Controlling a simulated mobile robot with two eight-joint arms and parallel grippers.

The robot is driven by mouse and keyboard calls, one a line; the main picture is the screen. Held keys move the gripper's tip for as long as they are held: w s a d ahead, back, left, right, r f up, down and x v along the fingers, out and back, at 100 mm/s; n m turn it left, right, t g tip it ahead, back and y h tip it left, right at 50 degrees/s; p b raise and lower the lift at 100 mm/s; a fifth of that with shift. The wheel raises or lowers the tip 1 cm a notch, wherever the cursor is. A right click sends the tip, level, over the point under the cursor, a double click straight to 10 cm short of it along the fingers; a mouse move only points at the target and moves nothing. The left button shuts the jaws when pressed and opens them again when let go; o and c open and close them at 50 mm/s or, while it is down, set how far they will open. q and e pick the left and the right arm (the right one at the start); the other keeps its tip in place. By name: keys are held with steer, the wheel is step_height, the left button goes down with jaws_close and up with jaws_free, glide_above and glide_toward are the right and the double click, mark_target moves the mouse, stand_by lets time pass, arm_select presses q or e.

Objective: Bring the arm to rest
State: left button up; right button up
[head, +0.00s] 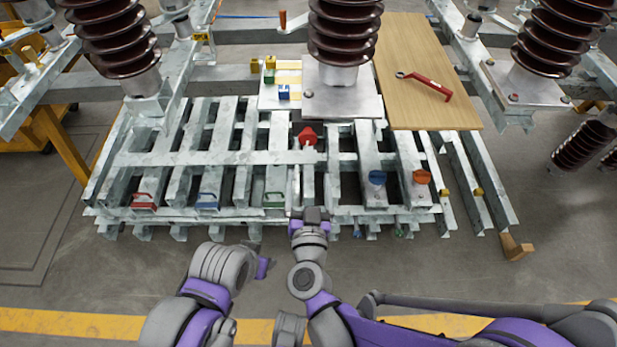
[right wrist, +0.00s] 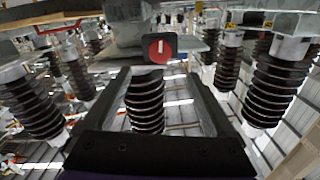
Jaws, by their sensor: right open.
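My right arm (head: 308,245) reaches forward from the lower middle of the head view. Its gripper (head: 306,195) is over the front middle of the grey steel frame. In the right wrist view the gripper (right wrist: 153,75) is open, with nothing between its fingers. A red knob (head: 307,137) is beyond the fingertips in the head view. A red round face with a white mark (right wrist: 159,48) shows just past the fingertips in the wrist view. My left arm (head: 218,265) is bent at the lower left, and I cannot make out its gripper.
The steel frame (head: 225,157) carries red (head: 144,201), blue (head: 208,200) and green (head: 275,199) handles, plus blue (head: 377,178) and orange (head: 422,177) knobs. Brown insulators (head: 343,30) stand behind. A wooden board (head: 425,60) holds a red-handled tool (head: 428,85). Floor is clear in front.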

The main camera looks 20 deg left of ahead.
stand_by(0.3)
steer(key=s+d+f+g+h, duration=0.2)
steer(key=s+d+f+g, duration=0.15)
steer(key=s+d, duration=0.45)
steer(key=s+d+f+m+g+h, duration=0.1)
steer(key=s+d+f+g, duration=0.3)
steer(key=d, duration=0.7)
steer(key=s+d+g+h, duration=0.2)
steer(key=s+d+g, duration=0.3)
steer(key=d, duration=0.5)
arm_select(q)
step_height(320, 180, up, 19)
steer(key=w+p, duration=0.2)
steer(key=p, duration=1.4)
steer(key=shift+f+t+p, duration=0.15)
steer(key=shift+t+p, duration=0.2)
steer(key=shift+t, duration=0.05)
arm_select(e)
step_height(320, 180, up, 18)
steer(key=w, duration=0.1)
steer(key=shift+w+r, duration=0.15)
steer(key=shift+w, duration=0.25)
arm_select(q)
steer(key=shift+s, duration=0.15)
arm_select(e)
steer(key=shift+s+t, duration=0.15)
steer(key=shift+t, duration=0.1)
